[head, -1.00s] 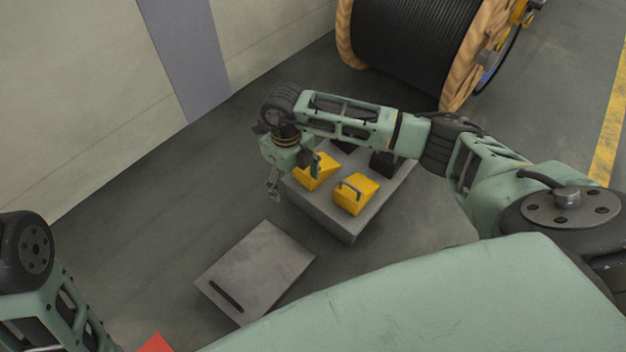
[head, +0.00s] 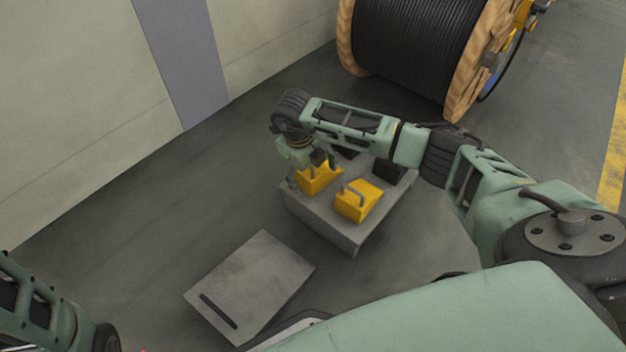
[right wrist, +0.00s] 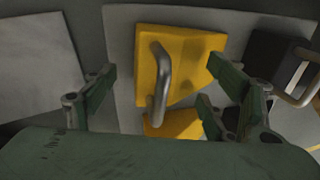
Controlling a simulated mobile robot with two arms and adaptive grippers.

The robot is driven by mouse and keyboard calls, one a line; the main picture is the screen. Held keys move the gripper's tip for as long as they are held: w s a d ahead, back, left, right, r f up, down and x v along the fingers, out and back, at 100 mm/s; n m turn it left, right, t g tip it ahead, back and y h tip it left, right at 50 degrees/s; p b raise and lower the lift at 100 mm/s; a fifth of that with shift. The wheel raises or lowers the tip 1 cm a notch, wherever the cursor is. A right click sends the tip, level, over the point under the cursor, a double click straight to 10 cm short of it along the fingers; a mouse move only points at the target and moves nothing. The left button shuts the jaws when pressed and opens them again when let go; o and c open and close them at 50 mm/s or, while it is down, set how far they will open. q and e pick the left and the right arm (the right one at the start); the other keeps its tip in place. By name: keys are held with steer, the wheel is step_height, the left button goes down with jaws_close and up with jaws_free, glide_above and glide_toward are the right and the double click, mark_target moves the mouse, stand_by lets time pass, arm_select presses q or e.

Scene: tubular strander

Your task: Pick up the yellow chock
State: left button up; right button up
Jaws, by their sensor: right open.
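Two yellow chocks with metal handles sit on a low grey platform (head: 325,229). The far-left yellow chock (head: 317,182) is partly covered by my right gripper (head: 313,173). The nearer yellow chock (head: 366,207) stands clear to its right. In the right wrist view, a yellow chock (right wrist: 190,62) with its handle lies between the spread fingers of my right gripper (right wrist: 162,80), which is open and empty. Part of another yellow piece (right wrist: 178,125) shows below it. I cannot tell whether the fingers touch anything. Only part of my left arm shows; its gripper is out of view.
Dark blocks (head: 391,170) stand at the platform's back; one with a handle (right wrist: 275,58) shows beside the right finger. A grey slotted plate (head: 250,285) lies in front. A large cable reel (head: 415,45) stands behind, and a wall (head: 75,100) runs along the left.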

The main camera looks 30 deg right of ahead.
steer(key=shift+f, duration=0.15)
steer(key=shift+c, duration=0.4)
steer(key=shift+a, duration=0.15)
steer(key=c, duration=1.5)
steer(key=shift+c, duration=0.3)
